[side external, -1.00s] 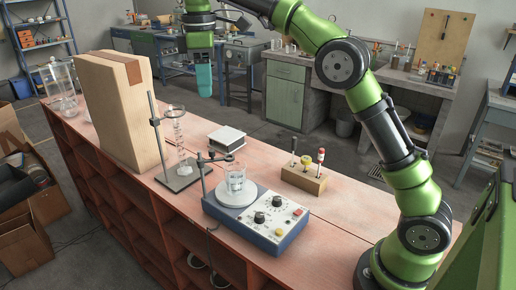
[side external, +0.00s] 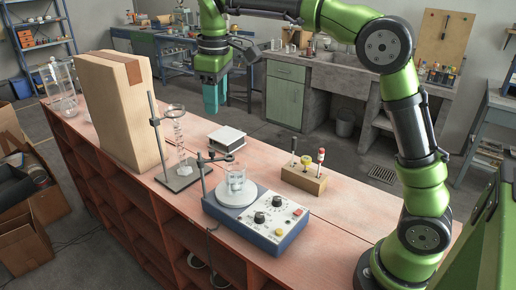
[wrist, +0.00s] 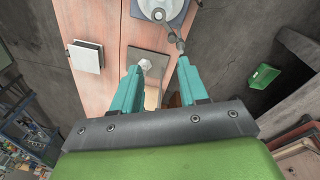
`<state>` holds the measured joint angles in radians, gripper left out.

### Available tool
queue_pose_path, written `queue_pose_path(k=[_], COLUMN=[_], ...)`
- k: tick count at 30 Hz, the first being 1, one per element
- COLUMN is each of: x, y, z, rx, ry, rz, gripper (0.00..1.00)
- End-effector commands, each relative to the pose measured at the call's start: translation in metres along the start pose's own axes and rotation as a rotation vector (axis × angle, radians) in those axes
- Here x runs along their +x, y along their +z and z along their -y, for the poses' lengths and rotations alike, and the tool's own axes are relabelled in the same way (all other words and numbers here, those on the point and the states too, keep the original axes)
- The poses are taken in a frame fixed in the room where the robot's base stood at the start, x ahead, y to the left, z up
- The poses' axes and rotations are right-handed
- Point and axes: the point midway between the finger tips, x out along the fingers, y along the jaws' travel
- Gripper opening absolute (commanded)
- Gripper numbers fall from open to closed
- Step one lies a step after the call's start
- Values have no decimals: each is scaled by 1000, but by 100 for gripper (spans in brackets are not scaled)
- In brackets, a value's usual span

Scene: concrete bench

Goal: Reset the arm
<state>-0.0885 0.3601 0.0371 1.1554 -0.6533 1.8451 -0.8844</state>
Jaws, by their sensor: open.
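Behind the fingers in that view lie the bench top (wrist: 100,28), a stand's grey base plate (wrist: 150,62) and part of the hotplate (wrist: 178,8).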

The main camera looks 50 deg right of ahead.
Motion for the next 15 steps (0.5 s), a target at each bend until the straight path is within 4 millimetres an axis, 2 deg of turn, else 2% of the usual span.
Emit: queue_pose_path(k=[1,8,15], x=[-1,9,32], y=[14,73,149], z=[4,30,64], rx=[52,335,647], ry=[-1,-49,-146], rz=[-29,-191,-371], gripper=[43,43,43])
